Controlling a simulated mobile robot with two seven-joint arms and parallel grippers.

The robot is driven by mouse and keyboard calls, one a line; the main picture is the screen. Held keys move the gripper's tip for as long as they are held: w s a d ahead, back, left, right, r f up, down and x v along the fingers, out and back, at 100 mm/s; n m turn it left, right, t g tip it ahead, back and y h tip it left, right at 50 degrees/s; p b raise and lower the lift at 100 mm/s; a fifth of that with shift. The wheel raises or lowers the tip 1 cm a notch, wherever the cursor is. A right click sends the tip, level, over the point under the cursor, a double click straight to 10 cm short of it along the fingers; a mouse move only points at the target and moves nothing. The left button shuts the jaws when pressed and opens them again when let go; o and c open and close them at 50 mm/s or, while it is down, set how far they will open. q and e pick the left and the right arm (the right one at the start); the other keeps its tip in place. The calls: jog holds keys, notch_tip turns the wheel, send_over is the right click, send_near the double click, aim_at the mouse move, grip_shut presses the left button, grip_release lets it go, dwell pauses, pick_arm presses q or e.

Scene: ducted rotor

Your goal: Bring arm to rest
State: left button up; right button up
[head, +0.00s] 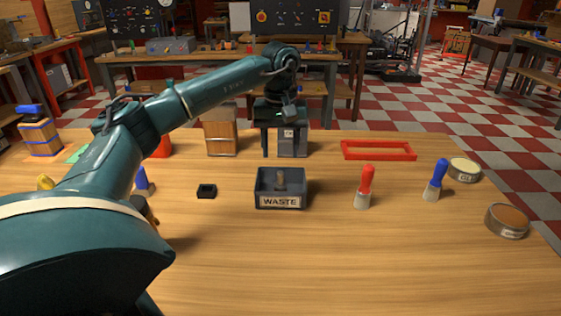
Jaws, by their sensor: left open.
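My left arm comes in from the left and reaches across the table (330,270) to its back middle. My left gripper (285,142) points down there and is open. A small grey box-like thing (292,143) shows at its fingers. I cannot tell whether it stands between them or behind them. My right arm and gripper are not in view.
A dark WASTE bin (265,201) with something brown in it stands mid-table. Red-handled (365,186) and blue-handled (436,180) brushes stand to its right, with round tins (507,221) at the right edge. A red frame (379,150) lies behind. The front table is clear.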

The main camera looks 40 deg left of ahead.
pick_arm(q)
jog(key=shift+r, duration=0.45)
